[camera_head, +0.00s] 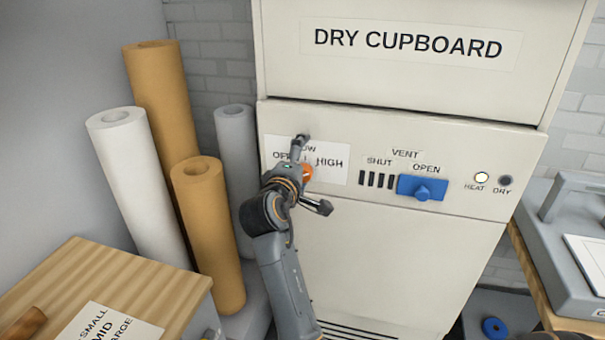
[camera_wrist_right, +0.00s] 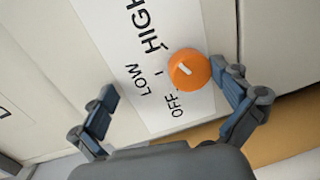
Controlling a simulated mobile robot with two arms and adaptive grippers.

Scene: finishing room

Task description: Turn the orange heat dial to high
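The orange heat dial (camera_head: 308,173) sits on the cupboard's front panel, partly hidden by my right gripper (camera_head: 312,174) in the head view. In the right wrist view the dial (camera_wrist_right: 190,68) shows whole, with a short white mark on its left part, on the side of the LOW label. I cannot tell its exact angle. The label plate (camera_wrist_right: 130,65) reads OFF, LOW and HIGH. My right gripper (camera_wrist_right: 163,78) is open, fingers wide apart around the dial. One fingertip is close to the dial's right side; I cannot tell if it touches. My left gripper is out of view.
The blue vent slider (camera_head: 422,187) is at OPEN, right of the dial. The heat lamp (camera_head: 481,178) is pale and bright; the dry lamp (camera_head: 505,180) is dark. Several rolls (camera_head: 207,225) stand left of the cupboard. A wooden-topped unit (camera_head: 110,275) is at front left.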

